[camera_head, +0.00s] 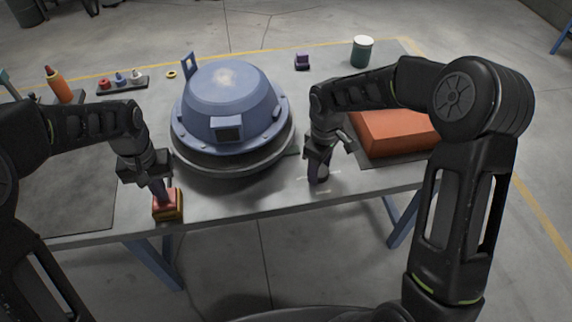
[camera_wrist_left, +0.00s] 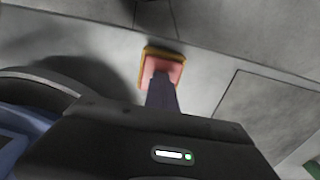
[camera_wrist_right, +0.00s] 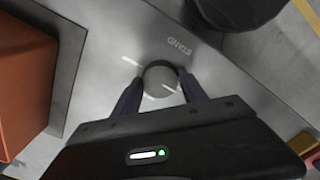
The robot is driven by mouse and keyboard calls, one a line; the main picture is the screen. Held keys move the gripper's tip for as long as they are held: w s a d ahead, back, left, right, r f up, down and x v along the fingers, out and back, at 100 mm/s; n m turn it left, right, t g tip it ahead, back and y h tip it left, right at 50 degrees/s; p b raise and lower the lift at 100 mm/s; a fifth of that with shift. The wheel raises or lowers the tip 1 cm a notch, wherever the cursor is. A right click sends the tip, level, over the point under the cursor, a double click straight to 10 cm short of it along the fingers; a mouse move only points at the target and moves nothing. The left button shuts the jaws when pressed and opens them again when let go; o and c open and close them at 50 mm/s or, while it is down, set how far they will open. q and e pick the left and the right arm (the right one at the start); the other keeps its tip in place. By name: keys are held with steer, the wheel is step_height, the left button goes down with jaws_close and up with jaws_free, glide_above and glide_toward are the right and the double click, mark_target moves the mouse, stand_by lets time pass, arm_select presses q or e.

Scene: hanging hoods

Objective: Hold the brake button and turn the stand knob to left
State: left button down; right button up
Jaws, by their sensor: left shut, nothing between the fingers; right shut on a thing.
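The brake button is a red block on a yellow base (camera_head: 174,215) at the table's front left edge; its red top also shows in the left wrist view (camera_wrist_left: 174,68). My left gripper (camera_head: 163,197) is shut and empty, pointing down with its tips against the red top. The stand knob is a small grey round knob (camera_wrist_right: 160,77) near the front edge, beside the printed word STAND. My right gripper (camera_head: 318,180) points down with its fingers shut on the knob's two sides. The blue domed hood (camera_head: 230,95) sits on a dark round stand (camera_head: 235,168) between the arms.
An orange block (camera_head: 395,133) lies on a dark mat at the right. A green cup (camera_head: 362,51) and small purple object (camera_head: 302,61) stand at the back. A tray of small coloured items (camera_head: 122,85) and an orange bottle (camera_head: 57,83) are at the back left.

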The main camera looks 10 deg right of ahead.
arm_select(q)
steer(key=shift+a+f, duration=0.1)
arm_select(e)
steer(key=shift+s+d+f, duration=0.1)
steer(key=shift+f, duration=0.05)
steer(key=o, duration=1.4)
steer(key=shift+c, duration=0.2)
steer(key=shift+r, duration=0.2)
arm_select(q)
steer(key=shift+s, duration=0.1)
arm_select(e)
step_height(320, 180, up, 12)
steer(key=shift+f, duration=0.1)
arm_select(q)
step_height(320, 180, up, 7)
steer(key=p, duration=0.5)
steer(key=shift+p, duration=0.3)
arm_select(e)
step_height(320, 180, up, 6)
steer(key=f, duration=0.1)
glide_above(320, 171)
steer(key=shift+r, duration=0.2)
